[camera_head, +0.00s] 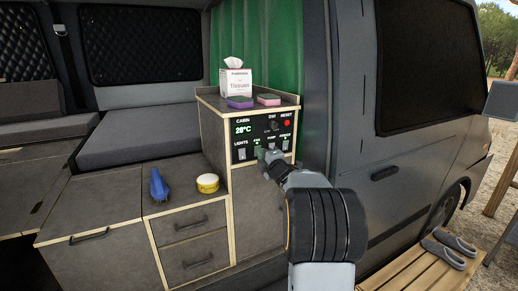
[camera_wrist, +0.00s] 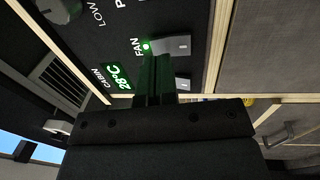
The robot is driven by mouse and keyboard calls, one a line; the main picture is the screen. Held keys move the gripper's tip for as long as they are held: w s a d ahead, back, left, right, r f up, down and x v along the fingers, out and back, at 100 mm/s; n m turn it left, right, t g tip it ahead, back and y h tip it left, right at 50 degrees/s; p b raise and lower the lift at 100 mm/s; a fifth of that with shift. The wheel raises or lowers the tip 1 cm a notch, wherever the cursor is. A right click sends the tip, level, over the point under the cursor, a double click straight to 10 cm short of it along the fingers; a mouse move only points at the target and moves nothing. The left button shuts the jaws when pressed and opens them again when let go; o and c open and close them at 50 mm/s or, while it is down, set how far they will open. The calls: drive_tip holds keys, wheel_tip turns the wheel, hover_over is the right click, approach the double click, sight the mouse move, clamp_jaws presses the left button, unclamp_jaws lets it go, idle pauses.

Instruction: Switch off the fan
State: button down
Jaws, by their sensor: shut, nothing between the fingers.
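The dark control panel (camera_head: 265,127) is on the front of the cabinet. In the wrist view, the word FAN stands beside a lit green lamp (camera_wrist: 146,46) and a grey fan switch (camera_wrist: 178,47). The cabin display (camera_wrist: 118,78) reads 28°C in green. My gripper (camera_head: 266,155) is at the lower part of the panel, close to the fan switch. In the wrist view my gripper's fingers (camera_wrist: 155,62) are shut and empty, with tips near the lamp and switch. I cannot tell whether they touch the panel. Another switch (camera_wrist: 183,83) is partly hidden behind my fingers.
The panel also has a lights switch (camera_head: 242,154), a red reset button (camera_head: 287,123) and a dial (camera_head: 274,125). A tissue box (camera_head: 236,83) and two sponges stand on top. A blue object (camera_head: 158,184) and yellow tin (camera_head: 207,183) are on the lower counter.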

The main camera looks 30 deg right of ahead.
drive_tip(key=shift+w+r, duration=0.1)
drive_tip(key=shift+w, duration=0.65)
drive_tip(key=shift+w+r+g+p, duration=0.3)
drive_tip(key=shift+g+p, duration=0.1)
drive_tip(key=shift+p, duration=0.55)
drive_tip(key=s+a+r+b, duration=0.1)
drive_tip(key=s+b, duration=0.2)
drive_tip(key=s, duration=1.1)
drive_tip(key=shift+a+r, duration=0.15)
drive_tip(key=shift+r, duration=0.15)
drive_tip(key=shift+s, duration=0.1)
